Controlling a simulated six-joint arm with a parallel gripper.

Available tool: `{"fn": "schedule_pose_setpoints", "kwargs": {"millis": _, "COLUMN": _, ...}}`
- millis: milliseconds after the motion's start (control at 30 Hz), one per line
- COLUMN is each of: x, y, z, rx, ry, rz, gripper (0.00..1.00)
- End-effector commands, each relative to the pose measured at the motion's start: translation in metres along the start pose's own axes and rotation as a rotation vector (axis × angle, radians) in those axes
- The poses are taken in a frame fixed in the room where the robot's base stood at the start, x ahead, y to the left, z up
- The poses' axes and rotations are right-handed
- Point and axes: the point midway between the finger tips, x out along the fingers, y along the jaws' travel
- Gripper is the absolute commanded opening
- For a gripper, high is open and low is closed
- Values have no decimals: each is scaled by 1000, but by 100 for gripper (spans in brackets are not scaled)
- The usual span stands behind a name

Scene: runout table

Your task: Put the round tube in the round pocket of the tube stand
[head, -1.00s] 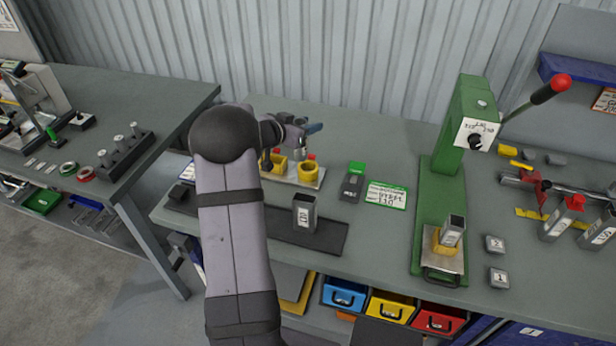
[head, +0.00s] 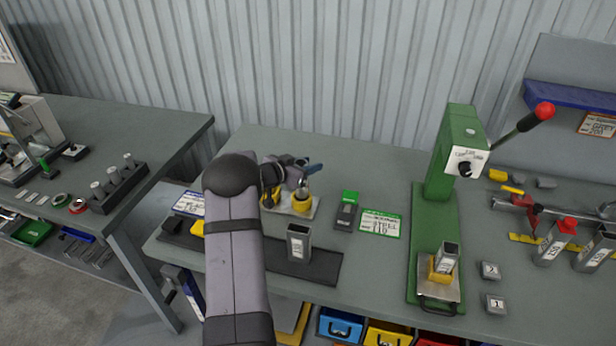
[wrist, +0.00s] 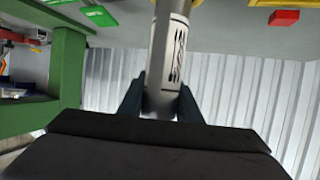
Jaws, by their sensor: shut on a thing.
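My gripper (head: 303,170) is over the tube stand. In the wrist view its two dark fingers (wrist: 160,100) are shut on the round tube (wrist: 168,50), a grey metal tube with a white printed label. In the head view the lower part of the round tube (head: 303,188) shows just over the yellow round pocket (head: 300,203). I cannot tell whether its end is in the pocket or above it. The tube stand (head: 283,208) is a pale plate with yellow pockets; my arm hides its left part. A yellow edge (wrist: 172,4) shows at the tube's far end in the wrist view.
A square tube (head: 298,243) stands on the dark mat (head: 322,267) in front. A dark device with a green top (head: 347,211) and a green-edged card (head: 380,224) lie to the right. A green press (head: 440,210) stands farther right. The bench behind the stand is clear.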

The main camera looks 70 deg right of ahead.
Motion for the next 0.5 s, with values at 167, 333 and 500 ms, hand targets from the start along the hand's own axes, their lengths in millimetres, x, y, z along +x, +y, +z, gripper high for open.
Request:
{"fn": "schedule_pose_setpoints", "kwargs": {"millis": 167, "x": 1, "y": 0, "z": 2, "rx": 1, "ry": 2, "rz": 0, "gripper": 6}}
{"fn": "schedule_pose_setpoints", "kwargs": {"millis": 333, "x": 6, "y": 0, "z": 16, "rx": -2, "ry": -1, "rz": 1, "gripper": 6}}
{"fn": "schedule_pose_setpoints", "kwargs": {"millis": 500, "x": 14, "y": 0, "z": 34, "rx": -1, "ry": 1, "rz": 1, "gripper": 6}}
